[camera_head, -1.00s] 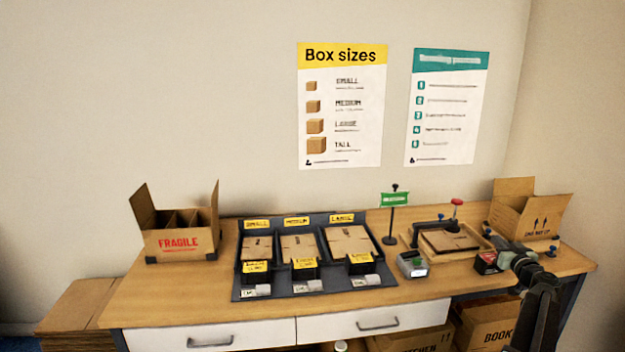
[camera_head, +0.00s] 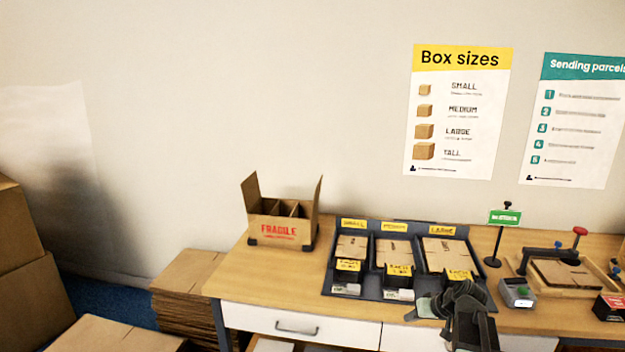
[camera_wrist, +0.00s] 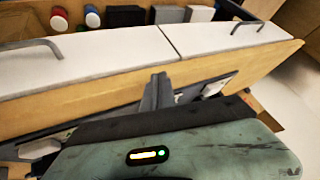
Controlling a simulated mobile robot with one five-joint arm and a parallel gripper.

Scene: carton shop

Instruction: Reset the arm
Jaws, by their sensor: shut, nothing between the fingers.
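My arm reaches in from the bottom of the head view, and my gripper (camera_head: 412,312) is at the front of the grey sorting tray (camera_head: 375,292), by the medium and large compartments. In the wrist view my gripper's fingers (camera_wrist: 158,88) are together with nothing between them. They show against the front edge of the workbench (camera_wrist: 100,98). The arm hides part of the tray's front right corner and the bench edge. In the head view I cannot tell whether the fingers touch anything.
A FRAGILE carton (camera_head: 280,232) stands left of the tray. A green sign (camera_head: 505,217), a clamped carton tray (camera_head: 560,275) and a small grey device (camera_head: 517,292) stand to the right. White drawers (camera_head: 300,325) are below. Flattened cartons (camera_head: 185,290) are stacked on the floor at left.

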